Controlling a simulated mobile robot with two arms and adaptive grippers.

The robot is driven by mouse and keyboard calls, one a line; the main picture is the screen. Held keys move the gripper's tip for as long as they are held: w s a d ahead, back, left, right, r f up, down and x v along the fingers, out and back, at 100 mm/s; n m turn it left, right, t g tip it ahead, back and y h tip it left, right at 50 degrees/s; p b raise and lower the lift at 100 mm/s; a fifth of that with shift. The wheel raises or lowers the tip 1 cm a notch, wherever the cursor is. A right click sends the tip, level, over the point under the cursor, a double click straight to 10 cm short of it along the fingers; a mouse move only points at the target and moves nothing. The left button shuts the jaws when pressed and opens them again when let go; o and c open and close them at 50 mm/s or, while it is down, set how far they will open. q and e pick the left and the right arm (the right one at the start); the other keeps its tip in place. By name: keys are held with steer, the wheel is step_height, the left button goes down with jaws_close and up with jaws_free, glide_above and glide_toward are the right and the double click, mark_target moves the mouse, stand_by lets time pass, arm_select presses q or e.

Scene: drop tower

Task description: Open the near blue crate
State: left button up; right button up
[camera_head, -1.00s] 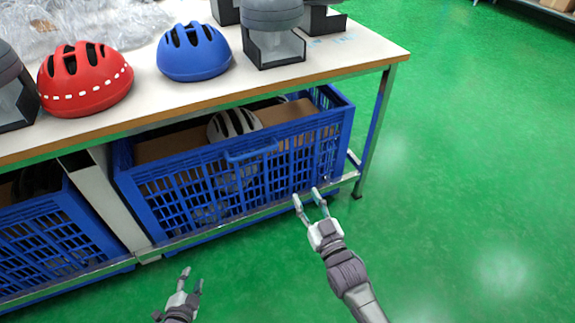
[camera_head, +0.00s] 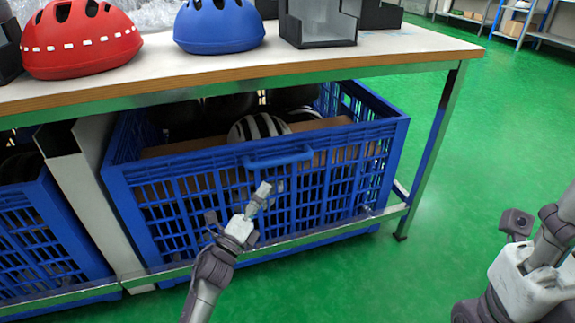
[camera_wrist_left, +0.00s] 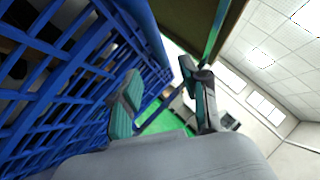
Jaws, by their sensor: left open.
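The near blue crate (camera_head: 120,195) is a lattice-walled plastic crate on the lower shelf of the table. Its raised blue handle (camera_head: 278,158) sits at the top middle of the front wall. My left gripper (camera_head: 238,205) is open in front of that wall, just below and left of the handle, with nothing between its fingers. In the left wrist view the open fingers (camera_wrist_left: 163,97) are beside the blue lattice (camera_wrist_left: 60,85); whether they touch it I cannot tell. A black-and-white striped helmet (camera_head: 258,127), dark helmets and cardboard show inside the crate.
The table top (camera_head: 420,50) overhangs the crate and carries a red helmet (camera_head: 80,40), a blue helmet (camera_head: 218,27) and grey stands. A metal rail (camera_head: 330,232) runs low along the crate's front. Another blue crate (camera_head: 45,240) is at left. Green floor is clear at right.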

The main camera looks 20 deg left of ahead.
mark_target(283, 161)
arm_select(q)
steer(key=b+x, duration=0.2)
steer(key=x, duration=0.8)
steer(key=shift+w+d+b, duration=0.15)
steer(key=shift+w+b, duration=0.2)
steer(key=shift+w, duration=0.05)
jaws_close()
